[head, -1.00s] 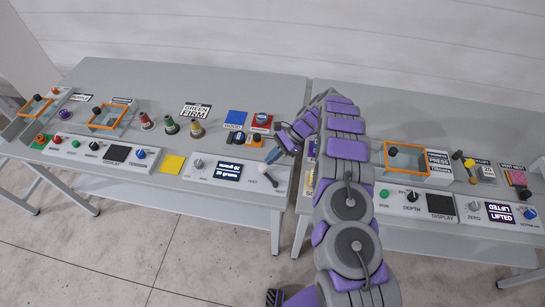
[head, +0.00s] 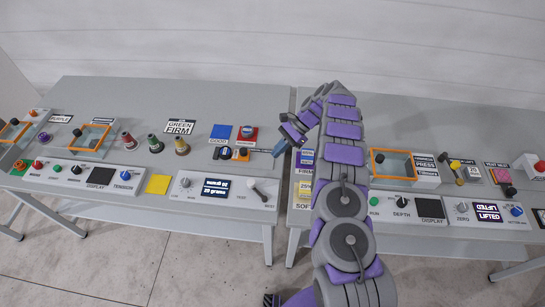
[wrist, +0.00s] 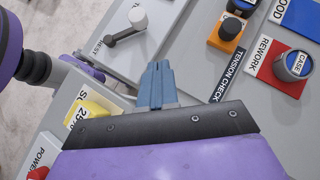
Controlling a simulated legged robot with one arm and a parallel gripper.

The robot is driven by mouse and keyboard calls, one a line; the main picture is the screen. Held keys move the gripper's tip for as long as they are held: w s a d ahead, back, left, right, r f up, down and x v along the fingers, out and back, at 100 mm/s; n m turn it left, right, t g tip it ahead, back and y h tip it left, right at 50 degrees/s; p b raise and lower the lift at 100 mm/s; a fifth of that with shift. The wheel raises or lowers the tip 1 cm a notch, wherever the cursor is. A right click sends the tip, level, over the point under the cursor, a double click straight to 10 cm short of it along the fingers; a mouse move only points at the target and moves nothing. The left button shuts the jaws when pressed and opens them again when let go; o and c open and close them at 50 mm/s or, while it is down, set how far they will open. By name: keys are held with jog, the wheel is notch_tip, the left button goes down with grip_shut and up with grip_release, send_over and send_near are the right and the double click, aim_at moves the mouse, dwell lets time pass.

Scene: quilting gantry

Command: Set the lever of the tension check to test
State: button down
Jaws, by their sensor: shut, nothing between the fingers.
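The tension check panel shows in the head view with its lever (head: 257,189) at the right end, near the TEST and REST words. The lever has a white round knob and a short dark arm, whose dark end lies beside REST. In the wrist view the lever (wrist: 124,29) is at the upper left, and the TENSION CHECK label (wrist: 228,75) is right of the fingers. My gripper (head: 279,149) is shut and empty, above the table behind the lever and apart from it. Its blue-grey fingers (wrist: 157,80) are together in the wrist view.
An orange block with a dark knob (head: 226,152) and a red REWORK pad (head: 247,134) lie behind. A gap separates the two tables.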

jog(key=shift+a+v, duration=0.25)
jog(key=shift+v, duration=1.2)
jog(key=shift+w+r, duration=0.15)
jog(key=shift+r, duration=0.05)
jog(key=s+d+r+n+h, duration=0.1)
jog(key=s+r+n, duration=0.1)
jog(key=s+r, duration=0.45)
jog(key=s+r+n+t, duration=0.1)
jog(key=s+r, duration=0.2)
jog(key=r, duration=0.6)
jog(key=s+d+r+n+h, duration=0.1)
jog(key=s+r+n, duration=0.1)
jog(key=s+r, duration=0.45)
jog(key=s+d+r+n+t+h, duration=0.1)
jog(key=s+d, duration=0.3)
jog(key=s, duration=0.6)
jog(key=s+d+n+t+h, duration=0.1)
jog(key=s+d+n+h, duration=0.2)
jog(key=s, duration=0.7)
jog(key=s+d+r+n+h, duration=0.1)
jog(key=s+d, duration=0.5)
jog(key=s, duration=0.5)
jog(key=shift+d+r+n+t+h, duration=0.2)
jog(key=shift+r+n+t+h, duration=0.1)
jog(key=shift+n+t+h, duration=0.1)
